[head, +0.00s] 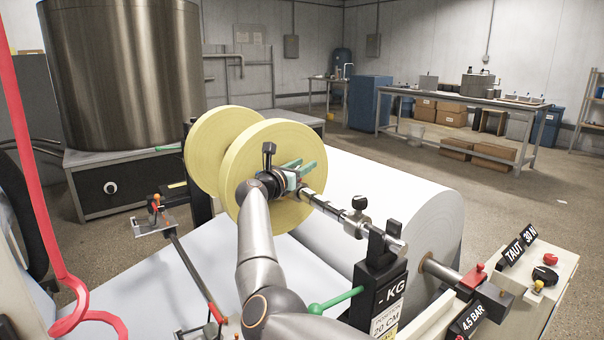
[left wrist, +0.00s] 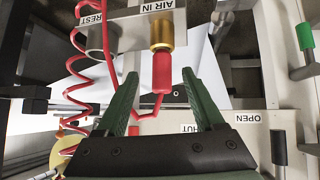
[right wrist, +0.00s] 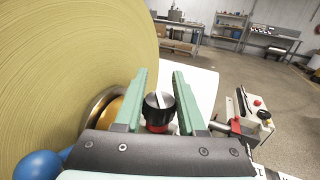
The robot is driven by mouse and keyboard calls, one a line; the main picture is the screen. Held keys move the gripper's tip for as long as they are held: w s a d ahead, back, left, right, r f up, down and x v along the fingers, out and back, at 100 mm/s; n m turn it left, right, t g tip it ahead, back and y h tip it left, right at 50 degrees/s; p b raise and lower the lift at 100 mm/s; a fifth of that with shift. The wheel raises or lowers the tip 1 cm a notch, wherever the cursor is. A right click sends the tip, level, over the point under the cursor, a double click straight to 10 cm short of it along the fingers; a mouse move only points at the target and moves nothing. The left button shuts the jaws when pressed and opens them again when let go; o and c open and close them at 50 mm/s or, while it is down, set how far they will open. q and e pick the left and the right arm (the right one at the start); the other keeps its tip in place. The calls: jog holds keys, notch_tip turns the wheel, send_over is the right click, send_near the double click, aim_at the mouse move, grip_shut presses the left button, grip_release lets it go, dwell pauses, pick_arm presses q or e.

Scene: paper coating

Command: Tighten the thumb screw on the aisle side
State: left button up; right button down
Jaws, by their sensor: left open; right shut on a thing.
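The thumb screw (right wrist: 158,106) shows in the right wrist view as a black ribbed knob with a white line, on a red base. My right gripper (right wrist: 164,80) has its teal fingers on either side of the knob and is shut on it. In the head view, my right gripper (head: 301,166) is at the near face of the front yellow roll (head: 262,145), by the steel shaft (head: 326,206); the knob is mostly hidden there. My left gripper (left wrist: 160,74) is open in its wrist view, its fingers on either side of a red connector (left wrist: 162,72) at the AIR IN fitting.
A black-capped knob (head: 359,203) sits farther along the shaft. A black stand (head: 378,290) with a green lever (head: 335,300) supports its end. A large white roll (head: 410,205) lies behind. A red hose (head: 22,150) hangs at left. Open floor lies to the right.

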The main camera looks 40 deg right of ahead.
pick_arm(q)
jog(key=w+r+t, duration=0.1)
jog(key=w+r+t+b, duration=0.1)
jog(key=w+r, duration=0.1)
jog(key=shift+w+a+r, duration=0.2)
jog(key=shift+a+r, duration=0.1)
jog(key=shift+a, duration=0.05)
pick_arm(e)
jog(key=shift+s+d+m+g, duration=0.15)
jog(key=shift+m+g, duration=0.15)
jog(key=shift+g, duration=0.1)
jog(key=c, duration=0.8)
grip_release()
